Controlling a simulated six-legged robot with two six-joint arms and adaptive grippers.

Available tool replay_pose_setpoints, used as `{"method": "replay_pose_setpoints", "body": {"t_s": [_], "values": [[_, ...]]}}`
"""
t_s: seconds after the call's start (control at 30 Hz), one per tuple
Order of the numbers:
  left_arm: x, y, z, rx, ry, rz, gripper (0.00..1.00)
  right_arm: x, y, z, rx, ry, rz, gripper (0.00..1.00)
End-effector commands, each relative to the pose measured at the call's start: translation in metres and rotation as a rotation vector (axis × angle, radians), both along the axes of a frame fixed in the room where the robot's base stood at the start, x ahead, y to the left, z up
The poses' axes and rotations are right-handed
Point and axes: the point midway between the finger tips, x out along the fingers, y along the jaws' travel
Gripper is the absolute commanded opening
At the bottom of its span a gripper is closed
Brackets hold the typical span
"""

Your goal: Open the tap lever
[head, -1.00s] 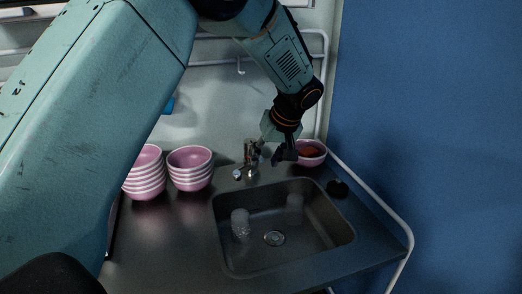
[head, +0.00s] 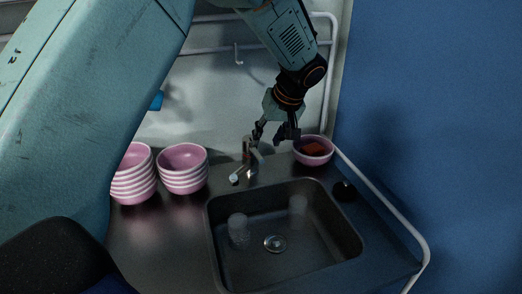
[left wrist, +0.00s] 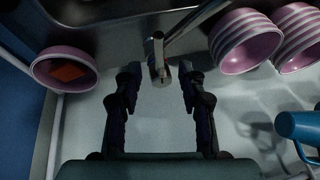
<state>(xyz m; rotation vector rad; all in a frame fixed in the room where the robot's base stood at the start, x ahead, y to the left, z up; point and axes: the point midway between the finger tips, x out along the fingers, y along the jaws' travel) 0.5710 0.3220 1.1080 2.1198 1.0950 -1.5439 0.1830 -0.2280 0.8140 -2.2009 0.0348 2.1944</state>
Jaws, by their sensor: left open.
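The metal tap (head: 247,172) stands at the back edge of the sink, its spout pointing toward the basin. In the left wrist view, the tap (left wrist: 158,58) shows between the two dark fingers, with a visible gap on each side; its top end lies near fingertip level. My left gripper (head: 268,134) is open and empty, just above and behind the tap in the head view. It also shows in the left wrist view (left wrist: 160,72). The lever is small and dark, so its exact position is hard to tell. My right gripper is not in view.
The sink (head: 225,273) holds two clear glasses (head: 238,230) (head: 299,208). Two stacks of pink bowls (head: 133,180) (head: 183,168) stand left of the tap. A pink bowl with orange-red contents (head: 313,157) stands to its right. A white rail (head: 390,210) edges the counter.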

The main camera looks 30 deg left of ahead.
Motion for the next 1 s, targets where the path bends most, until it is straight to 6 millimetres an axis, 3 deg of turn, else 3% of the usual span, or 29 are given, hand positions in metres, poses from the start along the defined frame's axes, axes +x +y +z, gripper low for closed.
{"method": "replay_pose_setpoints", "body": {"t_s": [0.53, 0.93, 1.0], "values": [[0.006, 0.024, -0.063, 0.0, 0.002, -0.001, 0.4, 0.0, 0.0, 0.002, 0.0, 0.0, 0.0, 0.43], [0.01, 0.029, -0.071, 0.0, 0.0, -0.001, 0.4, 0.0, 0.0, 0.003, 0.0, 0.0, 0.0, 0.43], [0.01, 0.029, -0.071, 0.0, 0.0, -0.001, 0.35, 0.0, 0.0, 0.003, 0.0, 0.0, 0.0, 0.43]]}}
